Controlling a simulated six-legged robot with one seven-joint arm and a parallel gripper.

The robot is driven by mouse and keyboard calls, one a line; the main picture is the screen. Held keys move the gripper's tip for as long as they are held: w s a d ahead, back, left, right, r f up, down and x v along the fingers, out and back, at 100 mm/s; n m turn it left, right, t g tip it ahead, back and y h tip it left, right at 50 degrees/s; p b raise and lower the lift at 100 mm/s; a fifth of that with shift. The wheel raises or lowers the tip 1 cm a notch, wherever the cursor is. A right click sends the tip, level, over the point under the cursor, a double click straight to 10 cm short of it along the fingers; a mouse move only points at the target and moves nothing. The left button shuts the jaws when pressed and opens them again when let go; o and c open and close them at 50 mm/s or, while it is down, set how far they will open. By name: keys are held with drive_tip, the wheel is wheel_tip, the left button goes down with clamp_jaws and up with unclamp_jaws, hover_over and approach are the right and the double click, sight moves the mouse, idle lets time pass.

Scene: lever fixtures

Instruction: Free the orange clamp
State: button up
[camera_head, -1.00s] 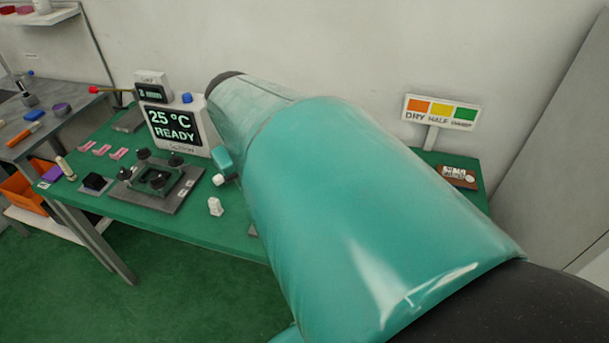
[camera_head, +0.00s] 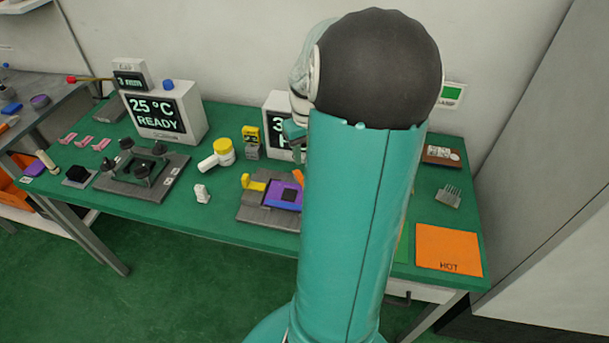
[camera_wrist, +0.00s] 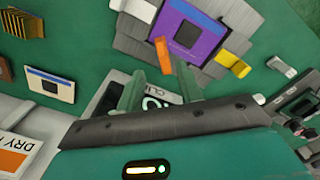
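The orange clamp (camera_head: 298,177) stands at the right edge of a purple plate (camera_head: 272,192) with a dark square in it. My arm hides part of that side in the head view. The clamp also shows as a short orange bar (camera_wrist: 163,54) in the wrist view. A yellow clamp (camera_head: 252,183) is on the plate's other side, also in the wrist view (camera_wrist: 233,63). The plate lies on a grey stepped base (camera_head: 258,213). My gripper (camera_wrist: 158,72) has its two fingers apart, with nothing seen held. The orange clamp appears just beyond the fingertips, apart from them.
A display box (camera_head: 280,112) stands behind the fixture, partly hidden by my arm. A yellow-capped white cylinder (camera_head: 218,152) and a small white piece (camera_head: 202,194) are left of it. An orange HOT mat (camera_head: 448,249) lies at right.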

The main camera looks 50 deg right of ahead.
wheel_tip(320, 180, down, 10)
drive_tip(key=shift+r, duration=0.25)
clamp_jaws()
